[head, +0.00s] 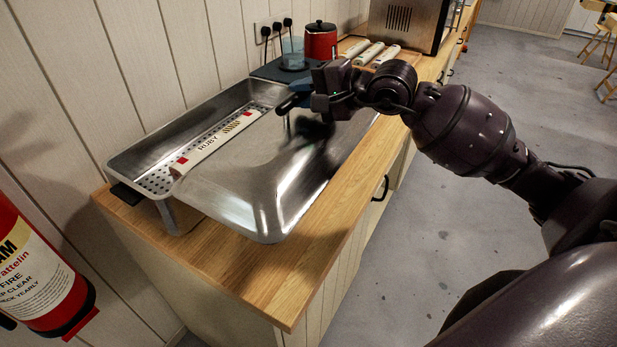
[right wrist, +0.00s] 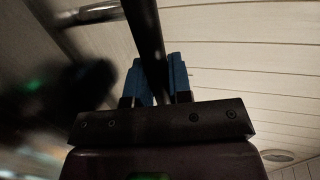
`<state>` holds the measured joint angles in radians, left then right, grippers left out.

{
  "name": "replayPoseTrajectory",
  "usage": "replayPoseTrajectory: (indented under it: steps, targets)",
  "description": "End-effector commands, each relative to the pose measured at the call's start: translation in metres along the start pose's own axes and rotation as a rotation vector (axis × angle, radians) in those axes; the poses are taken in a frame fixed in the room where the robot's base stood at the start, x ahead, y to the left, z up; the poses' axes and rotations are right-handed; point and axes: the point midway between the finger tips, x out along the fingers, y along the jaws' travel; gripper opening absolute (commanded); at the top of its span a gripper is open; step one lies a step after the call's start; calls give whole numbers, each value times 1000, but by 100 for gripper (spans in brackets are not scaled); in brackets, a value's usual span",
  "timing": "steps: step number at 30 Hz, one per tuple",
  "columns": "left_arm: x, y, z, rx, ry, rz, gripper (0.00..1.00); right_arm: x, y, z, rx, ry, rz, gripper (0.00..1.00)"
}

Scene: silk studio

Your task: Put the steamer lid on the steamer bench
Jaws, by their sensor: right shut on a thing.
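The steamer bench (head: 160,150) is a long metal tray with a perforated floor on the wooden counter. A broad shiny metal panel (head: 262,190), which looks like the steamer lid, slopes over its right side, with its near rounded edge over the counter. My right gripper (head: 290,101) is above the panel's far part. In the right wrist view its blue fingers (right wrist: 160,82) are shut on a black bar (right wrist: 146,40), apparently the lid's handle. Whether the lid touches the bench all round cannot be told. My left gripper is not in view.
A white bar marked RUBY (head: 212,143) lies along the perforated floor. A blue cup (head: 292,55), a red canister (head: 320,42), several rolls (head: 372,54) and a metal appliance (head: 408,22) stand behind. A fire extinguisher (head: 35,265) is at the left. The near counter (head: 268,275) is clear.

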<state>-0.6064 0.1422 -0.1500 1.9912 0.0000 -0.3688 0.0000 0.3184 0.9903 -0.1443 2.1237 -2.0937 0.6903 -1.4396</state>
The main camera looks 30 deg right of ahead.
Motion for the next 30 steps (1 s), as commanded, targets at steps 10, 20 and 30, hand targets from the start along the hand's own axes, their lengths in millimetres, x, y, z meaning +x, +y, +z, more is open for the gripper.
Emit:
replayPoseTrajectory:
  steps: [10,20,30]
  targets:
    - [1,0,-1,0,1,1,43,19,67,-2,2,1,-2,0]
    - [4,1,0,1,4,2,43,34,120,-3,-1,1,-3,0]
    - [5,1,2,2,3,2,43,39,138,-4,-1,2,-3,0]
